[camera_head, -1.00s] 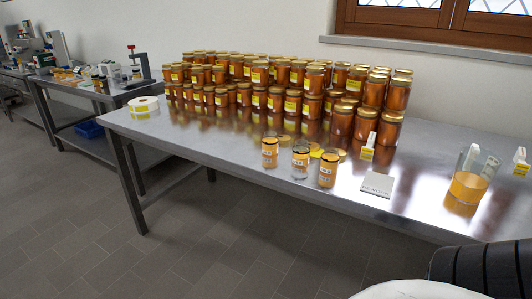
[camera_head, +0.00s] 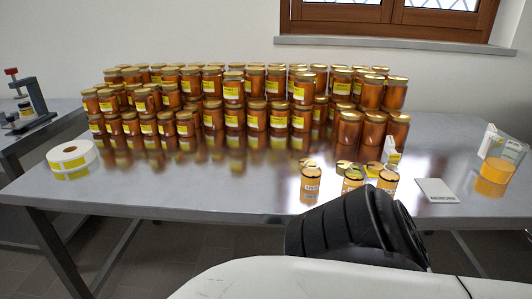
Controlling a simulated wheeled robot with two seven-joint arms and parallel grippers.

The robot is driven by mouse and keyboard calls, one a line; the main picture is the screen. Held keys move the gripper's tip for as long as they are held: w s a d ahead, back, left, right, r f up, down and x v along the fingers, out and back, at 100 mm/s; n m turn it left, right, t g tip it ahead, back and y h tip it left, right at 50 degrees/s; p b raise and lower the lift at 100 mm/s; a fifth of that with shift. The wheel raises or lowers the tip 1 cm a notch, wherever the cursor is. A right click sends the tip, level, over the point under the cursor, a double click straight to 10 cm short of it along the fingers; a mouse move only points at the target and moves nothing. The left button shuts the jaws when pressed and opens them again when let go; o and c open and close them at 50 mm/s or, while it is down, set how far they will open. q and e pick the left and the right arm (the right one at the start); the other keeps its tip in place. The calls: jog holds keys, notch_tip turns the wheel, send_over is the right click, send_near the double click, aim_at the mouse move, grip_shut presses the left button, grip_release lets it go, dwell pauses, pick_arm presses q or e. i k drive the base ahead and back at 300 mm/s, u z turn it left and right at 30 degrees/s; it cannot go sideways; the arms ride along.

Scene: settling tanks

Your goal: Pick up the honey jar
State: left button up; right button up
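Many honey jars (camera_head: 255,117) with gold lids, several with yellow labels, stand stacked in rows along the back of the steel table (camera_head: 140,197). Three small jars with orange labels stand apart near the front edge: a left one (camera_head: 310,186), a middle one (camera_head: 352,179) and a right one (camera_head: 387,182). The lower parts of the middle and right ones are hidden behind a black ribbed part of my own body. I cannot tell which jar the task means. Neither gripper is in view.
A roll of labels (camera_head: 72,155) lies at the table's left. A white card (camera_head: 437,190) and a clear container with orange contents (camera_head: 494,172) are at the right. A second bench (camera_head: 24,143) with a press stands at the far left. The table's left front is clear.

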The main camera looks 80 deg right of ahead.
aim_at(354, 177)
jog(key=i, duration=0.9)
jog(key=z, duration=2.65)
